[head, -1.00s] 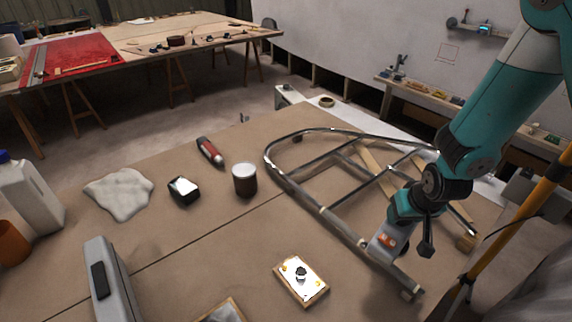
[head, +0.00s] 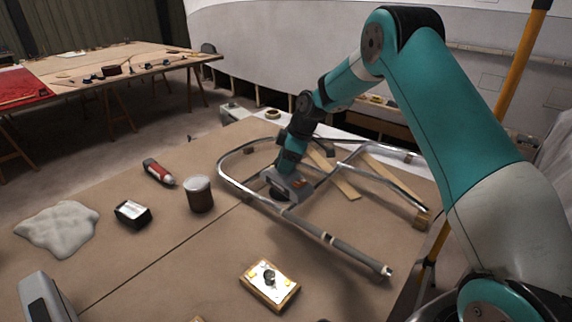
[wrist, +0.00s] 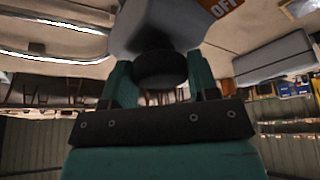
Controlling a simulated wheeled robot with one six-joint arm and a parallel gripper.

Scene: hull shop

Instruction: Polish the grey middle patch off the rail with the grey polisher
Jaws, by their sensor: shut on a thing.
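The metal rail (head: 355,255) is a bent tube frame lying on the brown table, with shiny and duller grey stretches along its near tube. I cannot tell for certain which stretch is the middle patch. My gripper (head: 287,165) is shut on the grey polisher (head: 290,184), which has an orange mark. The polisher is at the near tube, left of its middle; whether it touches is not clear. In the wrist view, the polisher's grey body (wrist: 158,25) and a dark round part (wrist: 160,70) sit between the teal fingers. Shiny tubes show at upper left.
A wooden block with a white plate (head: 268,283) lies in front of the rail. A tin (head: 199,194), a black box (head: 133,214), a red-and-grey tool (head: 158,171) and a white cloth (head: 58,228) are to the left. A yellow pole (head: 520,60) stands at right.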

